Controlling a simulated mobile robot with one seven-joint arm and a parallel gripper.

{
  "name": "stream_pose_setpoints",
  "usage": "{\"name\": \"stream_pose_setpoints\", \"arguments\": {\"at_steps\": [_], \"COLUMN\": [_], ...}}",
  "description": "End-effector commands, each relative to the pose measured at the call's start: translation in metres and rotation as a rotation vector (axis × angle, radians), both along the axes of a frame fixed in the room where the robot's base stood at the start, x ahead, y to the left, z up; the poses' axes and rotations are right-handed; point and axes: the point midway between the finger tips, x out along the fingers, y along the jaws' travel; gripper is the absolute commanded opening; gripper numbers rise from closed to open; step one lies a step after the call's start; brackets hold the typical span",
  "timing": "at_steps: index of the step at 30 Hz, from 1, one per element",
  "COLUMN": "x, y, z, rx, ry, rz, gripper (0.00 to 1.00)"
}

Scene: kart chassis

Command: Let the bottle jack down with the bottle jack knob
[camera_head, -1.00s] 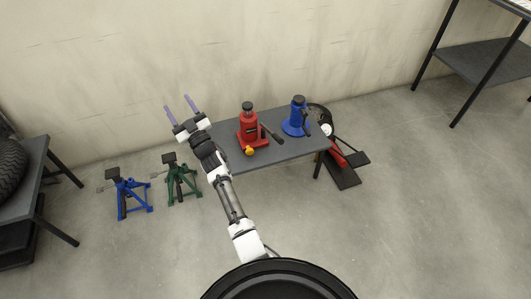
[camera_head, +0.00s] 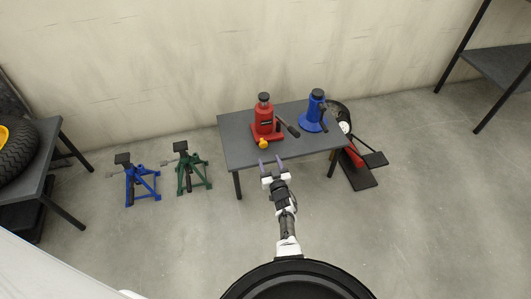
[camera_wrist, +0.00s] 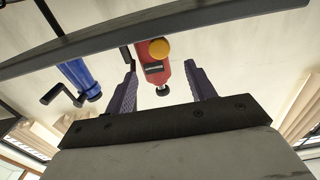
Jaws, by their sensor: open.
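The red bottle jack (camera_head: 264,117) stands upright on the dark grey table, with a black cap on top and a black lever to its right. Its yellow-orange knob (camera_head: 263,143) sits low on its near side. In the wrist view the red jack (camera_wrist: 152,70) appears upside down, with the knob (camera_wrist: 159,49) between the two fingers in the picture. My gripper (camera_head: 272,160) is open and empty at the near edge of the table, just short of the knob and apart from it. Its purple fingers also show in the wrist view (camera_wrist: 160,88).
A blue bottle jack (camera_head: 314,112) stands on the table (camera_head: 235,140), right of the red one. A blue stand (camera_head: 140,183) and a green stand (camera_head: 190,167) are on the floor at left. A red-and-black pedal-like item (camera_head: 355,165) lies at right. Open floor lies in front.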

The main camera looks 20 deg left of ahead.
Motion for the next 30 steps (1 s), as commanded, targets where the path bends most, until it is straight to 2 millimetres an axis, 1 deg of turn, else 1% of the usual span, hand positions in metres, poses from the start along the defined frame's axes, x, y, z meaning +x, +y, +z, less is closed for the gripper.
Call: {"name": "stream_pose_setpoints", "arguments": {"at_steps": [1,6,12,18,27,30], "x": [0.009,0.034,0.055,0.064,0.065,0.065], "y": [0.007,0.023,0.037,0.043,0.044,0.044], "z": [-0.006,-0.005,-0.004,-0.001,0.001,0.000], "rx": [-0.001,-0.001,0.000,-0.001,0.000,0.000], "ry": [-0.003,-0.003,-0.001,-0.001,0.000,0.000], "rz": [0.003,0.002,0.000,0.000,-0.001,-0.001], "gripper": [0.55,0.55,0.55,0.55,0.55,0.42]}}
